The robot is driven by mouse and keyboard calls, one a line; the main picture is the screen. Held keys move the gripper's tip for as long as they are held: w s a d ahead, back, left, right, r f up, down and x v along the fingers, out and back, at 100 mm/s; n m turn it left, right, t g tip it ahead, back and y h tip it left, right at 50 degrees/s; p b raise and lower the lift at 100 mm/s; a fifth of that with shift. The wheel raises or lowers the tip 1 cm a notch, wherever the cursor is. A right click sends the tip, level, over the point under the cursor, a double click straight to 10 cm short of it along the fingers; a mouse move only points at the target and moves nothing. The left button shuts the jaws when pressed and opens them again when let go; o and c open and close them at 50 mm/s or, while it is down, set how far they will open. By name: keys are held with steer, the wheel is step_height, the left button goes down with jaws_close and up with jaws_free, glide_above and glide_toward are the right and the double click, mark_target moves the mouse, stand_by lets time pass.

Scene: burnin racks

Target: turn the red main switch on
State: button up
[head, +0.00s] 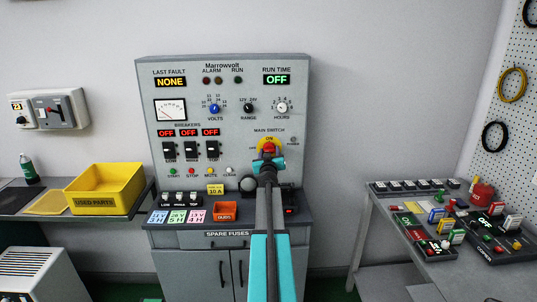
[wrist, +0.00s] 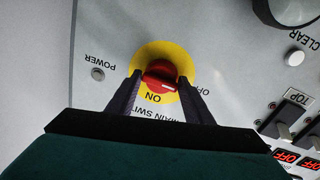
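The red main switch (wrist: 160,75) is a rotary knob on a round yellow plate (wrist: 148,52) on the grey panel. In the wrist view, which is upside down, its white mark points towards the OFF lettering at the right; the ON lettering is below it. In the head view the knob (head: 269,148) is partly hidden by my gripper (head: 268,157). My gripper (wrist: 160,82) is at the switch, fingers apart, one on each side of the knob. Narrow yellow strips show between knob and fingers; whether the tips touch is unclear.
The panel (head: 230,95) has breakers (head: 191,150) showing OFF, dials above and buttons below. The POWER lamp (wrist: 98,74) looks unlit. A yellow parts bin (head: 105,190) stands left on a shelf; a bench (head: 375,225) with control boxes stands right.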

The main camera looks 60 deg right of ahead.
steer(key=shift+a+r, duration=0.1)
steer(key=shift+r, duration=0.05)
